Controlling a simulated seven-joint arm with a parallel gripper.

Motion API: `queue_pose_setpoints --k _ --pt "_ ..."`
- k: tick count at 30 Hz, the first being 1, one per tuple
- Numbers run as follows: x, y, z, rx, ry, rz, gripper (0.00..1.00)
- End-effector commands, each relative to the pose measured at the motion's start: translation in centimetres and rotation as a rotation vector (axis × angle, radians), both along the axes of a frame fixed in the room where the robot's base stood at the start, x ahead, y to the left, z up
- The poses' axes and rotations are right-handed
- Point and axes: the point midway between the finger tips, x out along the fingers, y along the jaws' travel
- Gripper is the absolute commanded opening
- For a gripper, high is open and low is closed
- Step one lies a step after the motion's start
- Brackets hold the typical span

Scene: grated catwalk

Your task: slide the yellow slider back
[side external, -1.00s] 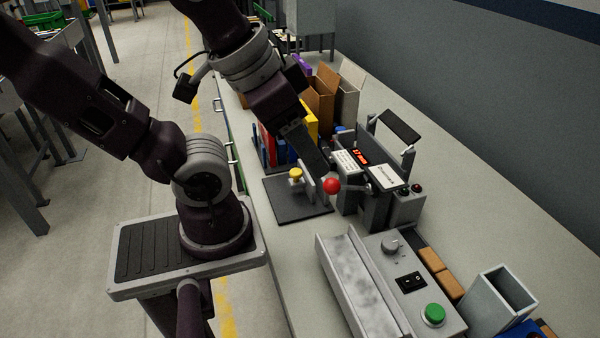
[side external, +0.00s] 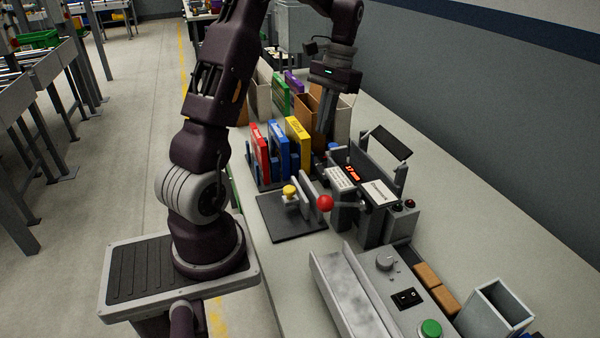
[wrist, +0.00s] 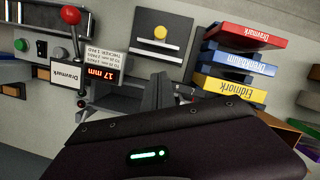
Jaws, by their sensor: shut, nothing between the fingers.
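The yellow slider knob (side external: 290,191) stands on a dark flat plate (side external: 283,226) beside an upright grey plate. In the wrist view the yellow knob (wrist: 160,32) sits above a light strip on its dark panel (wrist: 147,50). My gripper (side external: 324,135) is beyond the knob, towards the back of the bench, near the yellow binder and the brown box, and does not touch the knob. In the wrist view my gripper (wrist: 161,78) is shut and empty, with its fingers pointing towards the panel.
Red, blue and yellow binders (side external: 298,136) stand behind the slider plate. A device with a red ball lever (side external: 325,203) and display is close on its right. Open boxes (side external: 262,92) stand farther back. A grey control box (side external: 385,285) is in front.

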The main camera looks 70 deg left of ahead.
Motion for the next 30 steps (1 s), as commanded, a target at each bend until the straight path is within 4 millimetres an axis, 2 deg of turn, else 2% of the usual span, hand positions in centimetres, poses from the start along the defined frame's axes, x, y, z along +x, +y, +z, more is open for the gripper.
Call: queue_pose_setpoints --k 1,4,8,19,24,30 --pt "-0.1 1.0 -1.0 -0.015 0.022 0.017 0.0" --pt "-0.3 1.8 -1.9 -0.027 0.039 0.027 0.0" --pt "-0.8 1.5 -3.5 -0.03 0.042 0.026 0.0" --pt "-3.0 0.3 -11.2 -0.029 0.041 0.025 0.0" --pt "-5.2 -0.9 -11.6 -0.027 0.037 0.026 0.0" --pt "-6.3 -1.4 -11.8 -0.026 0.035 0.023 0.0"
